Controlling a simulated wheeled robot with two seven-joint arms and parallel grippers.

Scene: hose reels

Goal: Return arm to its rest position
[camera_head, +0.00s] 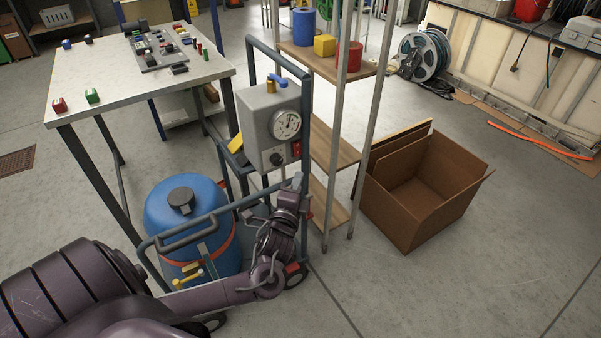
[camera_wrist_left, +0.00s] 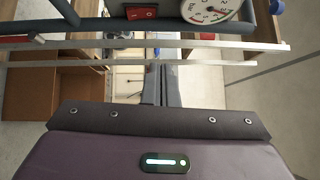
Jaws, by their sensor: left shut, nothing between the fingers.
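My left arm, purple, comes in from the lower left in the head view. My left gripper (camera_head: 291,196) is in front of the cart's blue-grey tube frame, below the gauge box (camera_head: 272,125). In the left wrist view its dark fingers (camera_wrist_left: 161,72) are together with nothing between them. There the gauge dial (camera_wrist_left: 207,8) and a red switch (camera_wrist_left: 141,13) show at the top edge, beyond the fingers. I cannot tell whether the gripper touches the frame. My right gripper is not in view.
The cart carries a blue tank (camera_head: 190,215) beside my forearm. A shelf rack (camera_head: 335,148) stands behind the cart. An open cardboard box (camera_head: 410,215) is right of it. A work table (camera_head: 100,80) is at the left. The floor at the lower right is clear.

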